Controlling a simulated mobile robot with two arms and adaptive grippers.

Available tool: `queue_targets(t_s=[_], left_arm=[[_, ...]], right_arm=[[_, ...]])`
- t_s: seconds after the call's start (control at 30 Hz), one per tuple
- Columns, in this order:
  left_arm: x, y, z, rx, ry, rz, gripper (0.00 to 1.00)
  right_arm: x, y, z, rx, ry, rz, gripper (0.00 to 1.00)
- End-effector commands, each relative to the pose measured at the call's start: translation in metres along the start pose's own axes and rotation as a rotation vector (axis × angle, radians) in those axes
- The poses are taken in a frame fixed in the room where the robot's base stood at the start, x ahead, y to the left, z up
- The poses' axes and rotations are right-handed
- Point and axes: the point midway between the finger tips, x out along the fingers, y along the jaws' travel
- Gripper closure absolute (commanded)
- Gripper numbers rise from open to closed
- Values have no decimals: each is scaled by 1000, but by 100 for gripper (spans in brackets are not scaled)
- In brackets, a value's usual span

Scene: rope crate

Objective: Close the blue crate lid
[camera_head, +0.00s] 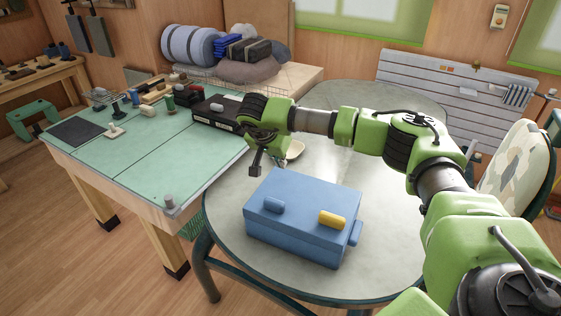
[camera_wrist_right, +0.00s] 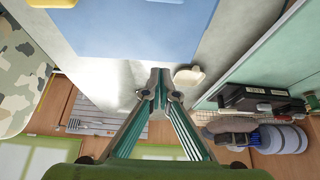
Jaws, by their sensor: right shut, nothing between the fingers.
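The blue crate (camera_head: 295,240) stands on the round grey table in the head view. Its blue lid (camera_head: 305,196) lies flat on top and looks down on the box all round. A blue block-like part (camera_head: 274,205) and a yellow one (camera_head: 332,220) sit at the lid's front edge. My right gripper (camera_head: 255,170) hangs just beyond the crate's back left corner, fingers pointing down, apart from the crate as far as I can tell. It is shut and empty. In the right wrist view its fingertips (camera_wrist_right: 160,72) meet below the blue lid (camera_wrist_right: 145,25). My left gripper is not in view.
A small cream dish (camera_head: 294,150) lies on the round table (camera_head: 225,225) behind the crate. A green-topped workbench (camera_head: 130,155) with tools and a black case (camera_head: 215,115) stands at left. A patterned chair (camera_head: 512,160) is at right.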

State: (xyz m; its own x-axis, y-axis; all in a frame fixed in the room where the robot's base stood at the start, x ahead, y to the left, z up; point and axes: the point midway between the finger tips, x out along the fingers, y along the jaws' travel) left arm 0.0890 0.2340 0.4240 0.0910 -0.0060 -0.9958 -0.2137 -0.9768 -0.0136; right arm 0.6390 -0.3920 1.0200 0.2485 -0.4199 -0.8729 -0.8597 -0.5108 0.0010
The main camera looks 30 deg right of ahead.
Motion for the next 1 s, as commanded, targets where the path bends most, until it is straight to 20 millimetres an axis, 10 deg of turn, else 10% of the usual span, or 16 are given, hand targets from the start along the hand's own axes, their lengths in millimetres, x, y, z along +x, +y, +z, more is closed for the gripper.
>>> queue_targets(t_s=[0.3, 0.7, 1.0], left_arm=[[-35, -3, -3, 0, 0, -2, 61], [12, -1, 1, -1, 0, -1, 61], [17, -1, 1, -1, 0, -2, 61]], right_arm=[[-47, -6, -16, 2, 1, -2, 100], [-49, -6, 69, -2, 2, -2, 100], [-55, -6, 87, 1, 2, 0, 100]])
